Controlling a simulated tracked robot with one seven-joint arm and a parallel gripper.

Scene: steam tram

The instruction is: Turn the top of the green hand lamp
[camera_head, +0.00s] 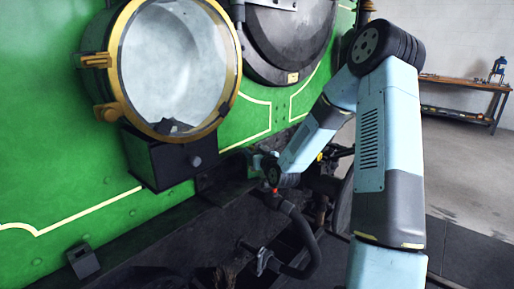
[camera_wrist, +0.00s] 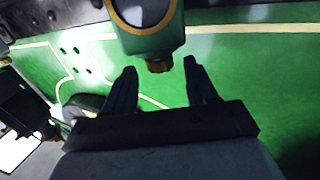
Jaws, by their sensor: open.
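The green hand lamp (camera_wrist: 178,42) is at the top middle of the wrist view, with a round pale lens in a yellowish rim. Its brown-copper top (camera_wrist: 158,65) points down in the picture, towards my gripper. The upper part of the picture cuts the lamp off. My gripper (camera_wrist: 160,66) is open, with one dark finger on each side of the copper top and gaps on both sides. Whether the top is fully between the fingers in depth I cannot tell. In the head view my arm's end is low in the middle, and the lamp cannot be made out clearly.
A large brass-rimmed headlamp (camera_head: 175,65) stands on the green tram front (camera_head: 60,150), left of my arm. A black hose (camera_head: 302,235) and dark fittings lie below my arm's end. A workbench (camera_head: 465,84) stands against the far wall at right, with open floor before it.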

